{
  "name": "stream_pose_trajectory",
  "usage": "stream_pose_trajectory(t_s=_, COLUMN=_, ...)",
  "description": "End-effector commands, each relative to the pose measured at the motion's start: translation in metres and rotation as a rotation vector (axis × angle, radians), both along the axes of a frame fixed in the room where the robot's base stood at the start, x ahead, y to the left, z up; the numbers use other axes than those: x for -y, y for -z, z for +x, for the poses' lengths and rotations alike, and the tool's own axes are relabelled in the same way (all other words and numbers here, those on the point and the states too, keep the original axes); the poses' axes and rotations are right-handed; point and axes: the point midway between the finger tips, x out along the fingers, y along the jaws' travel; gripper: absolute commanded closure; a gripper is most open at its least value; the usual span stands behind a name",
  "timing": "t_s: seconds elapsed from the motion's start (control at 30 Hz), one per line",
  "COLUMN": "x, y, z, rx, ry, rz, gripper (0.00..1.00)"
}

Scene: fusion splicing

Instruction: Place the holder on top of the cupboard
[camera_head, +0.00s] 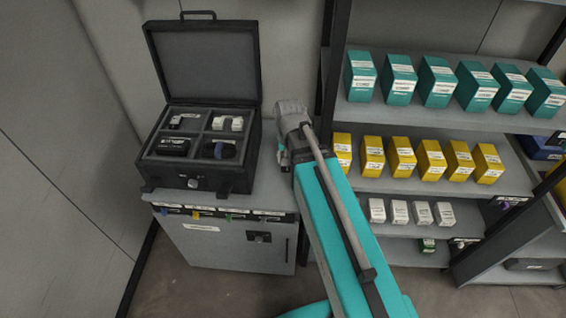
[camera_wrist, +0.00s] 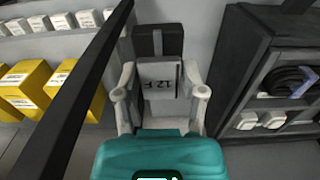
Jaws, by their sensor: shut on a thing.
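My gripper (camera_wrist: 161,93) shows in the wrist view with its two grey fingers on either side of a light grey holder (camera_wrist: 158,82) marked "12 F". It is shut on this holder. A dark block (camera_wrist: 158,41) shows just beyond the holder; I cannot tell whether it is part of it. The grey cupboard (camera_head: 228,246) stands at the left in the head view, with a door and a row of labels under its top. My arm's end is beside the cupboard's right side in the head view, where the holder and fingertips cannot be made out clearly.
An open black case (camera_head: 193,182) with several filled compartments covers much of the cupboard's top; it also shows at the right of the wrist view (camera_wrist: 243,68). Shelves with teal boxes (camera_head: 437,82), yellow boxes (camera_head: 430,160) and white boxes (camera_head: 399,213) stand right of the arm.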

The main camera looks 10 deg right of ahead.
Motion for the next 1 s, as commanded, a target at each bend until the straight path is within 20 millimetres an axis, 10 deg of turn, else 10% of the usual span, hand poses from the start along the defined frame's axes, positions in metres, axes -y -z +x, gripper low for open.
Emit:
stream_pose_trajectory(t_s=0.6, x=-0.036, y=0.068, z=0.054, rx=0.000, ry=0.011, rz=0.001, gripper=0.98)
stream_pose_trajectory(t_s=1.0, x=-0.044, y=0.075, z=0.062, rx=0.000, ry=0.015, rz=0.001, gripper=0.98)
